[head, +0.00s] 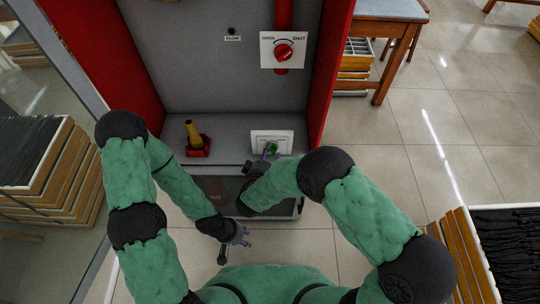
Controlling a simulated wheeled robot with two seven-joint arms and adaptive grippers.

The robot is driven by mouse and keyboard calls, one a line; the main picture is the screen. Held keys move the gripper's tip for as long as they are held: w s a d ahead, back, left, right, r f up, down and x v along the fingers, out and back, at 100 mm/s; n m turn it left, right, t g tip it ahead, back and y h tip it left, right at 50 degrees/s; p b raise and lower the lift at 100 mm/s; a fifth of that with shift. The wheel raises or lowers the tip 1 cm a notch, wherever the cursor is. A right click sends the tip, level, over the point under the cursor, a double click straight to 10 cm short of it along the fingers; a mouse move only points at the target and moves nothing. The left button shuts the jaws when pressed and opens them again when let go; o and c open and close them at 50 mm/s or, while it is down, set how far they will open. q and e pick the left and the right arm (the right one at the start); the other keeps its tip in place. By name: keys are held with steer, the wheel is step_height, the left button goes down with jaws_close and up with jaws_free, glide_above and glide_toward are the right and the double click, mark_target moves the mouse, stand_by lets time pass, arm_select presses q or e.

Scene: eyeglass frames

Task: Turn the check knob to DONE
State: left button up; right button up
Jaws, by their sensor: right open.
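A green knob (273,147) sits on a white plate (285,136) at the right of the grey bench top; I take it to be the check knob. The plate's markings are too small to read, so I cannot tell its setting. My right gripper (268,153) is open at the green knob and partly covers it; I cannot tell whether it touches. My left gripper (241,236) hangs low in front of the bench, away from the knob. Its fingers are too small to show whether they are open or shut.
A red knob (284,51) on a white OPEN/SHUT plate (267,60) is on the back panel, by a red pipe (283,14). A yellow-handled object stands in a red base (197,148) at the bench's left. Red side walls (331,70) flank the bench.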

steer(key=shift+w+d+f, duration=0.1)
steer(key=shift+w, duration=0.4)
jaws_close()
steer(key=shift+s, duration=0.1)
